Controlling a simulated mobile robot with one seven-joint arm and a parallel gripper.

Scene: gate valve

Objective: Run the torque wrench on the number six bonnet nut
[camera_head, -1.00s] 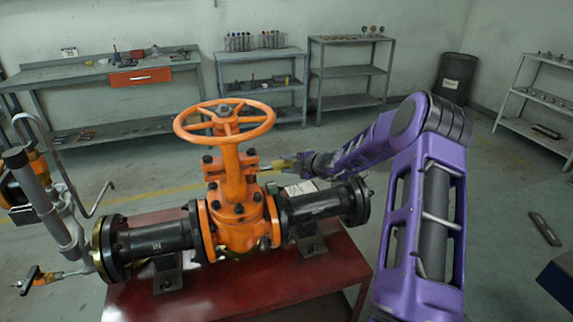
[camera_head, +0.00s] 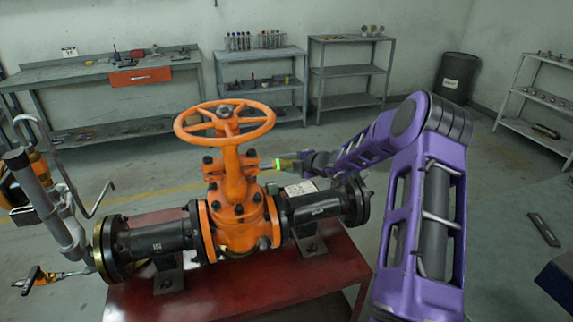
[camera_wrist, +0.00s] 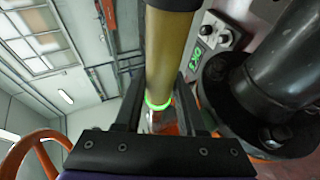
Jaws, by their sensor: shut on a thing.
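My gripper (camera_head: 302,162) is right of the orange gate valve (camera_head: 236,190), near bonnet height. It is shut on the torque wrench (camera_head: 284,163), whose yellow handle bears a lit green ring. The wrench also shows in the wrist view (camera_wrist: 170,45), between the two dark fingers (camera_wrist: 160,115), with the green ring near the jaws. The wrench's thin end points left to the valve's bonnet; whether it seats on a nut is too small to tell. Several dark bonnet nuts (camera_head: 252,162) show around the flange. I cannot make out which one is number six.
The orange handwheel (camera_head: 225,118) stands above the bonnet. Black pipes (camera_head: 155,241) flank the valve on a red table (camera_head: 230,292). A pale labelled plate (camera_head: 300,189) lies just below my gripper. Grey piping (camera_head: 62,225) rises at left. Shelves stand at the back.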

